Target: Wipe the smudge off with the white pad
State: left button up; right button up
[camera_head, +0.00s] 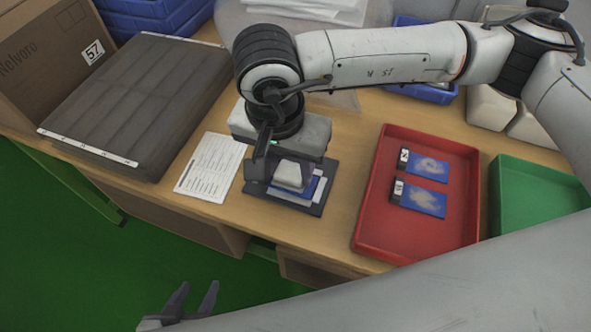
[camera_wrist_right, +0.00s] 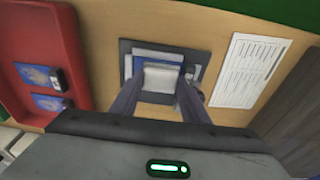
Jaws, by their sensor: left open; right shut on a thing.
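The white pad (camera_head: 289,175) is between the fingers of my right gripper (camera_head: 282,183), which is shut on it. The pad also shows in the right wrist view (camera_wrist_right: 163,78), over a blue card (camera_wrist_right: 158,57) lying on a dark grey mat (camera_wrist_right: 126,46). The card and mat (camera_head: 318,207) sit near the table's front edge. Whether the pad touches the card is hard to tell. No smudge shows on the visible part of this card; the pad and gripper hide the rest. My left gripper (camera_head: 192,303) is open and empty, low at the left, off the table.
A red tray (camera_head: 366,215) on the right holds two blue cards with pale smudges (camera_head: 428,167) and (camera_head: 420,199). A green tray (camera_head: 530,190) is further right. A printed sheet (camera_head: 211,167) lies left of the mat. A dark ribbed slab (camera_head: 140,100) and cardboard box (camera_head: 50,50) fill the left.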

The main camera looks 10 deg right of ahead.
jog(key=shift+w+a+b, duration=0.3)
jog(key=shift+w+a, duration=0.05)
jog(key=shift+a, duration=0.3)
jog(key=shift+w+a+b, duration=0.25)
jog(key=shift+w+a, duration=0.05)
jog(key=shift+a, duration=0.3)
jog(key=shift+b, duration=0.35)
jog(key=shift+s+d+r+b, duration=0.1)
jog(key=shift+s+d+b, duration=0.2)
jog(key=shift+d, duration=0.35)
jog(key=shift+s+d+b, duration=0.25)
jog(key=shift+s+d, duration=0.05)
jog(key=shift+d, duration=0.3)
jog(key=shift+o, duration=0.2)
jog(key=shift+s+d+f+b, duration=0.1)
jog(key=shift+s+d+b, duration=0.35)
jog(key=shift+d, duration=0.25)
jog(key=shift+s+d+f+b, duration=0.1)
jog(key=shift+s+d+b, duration=0.2)
jog(key=shift+s+d, duration=0.25)
jog(key=shift+s+d+r, duration=0.1)
jog(key=shift+s+d, duration=0.1)
jog(key=shift+d, duration=0.25)
jog(key=shift+r+p, duration=0.75)
jog(key=shift+r, duration=0.75)
jog(key=shift+r+p, duration=0.7)
jog(key=shift+r, duration=0.8)
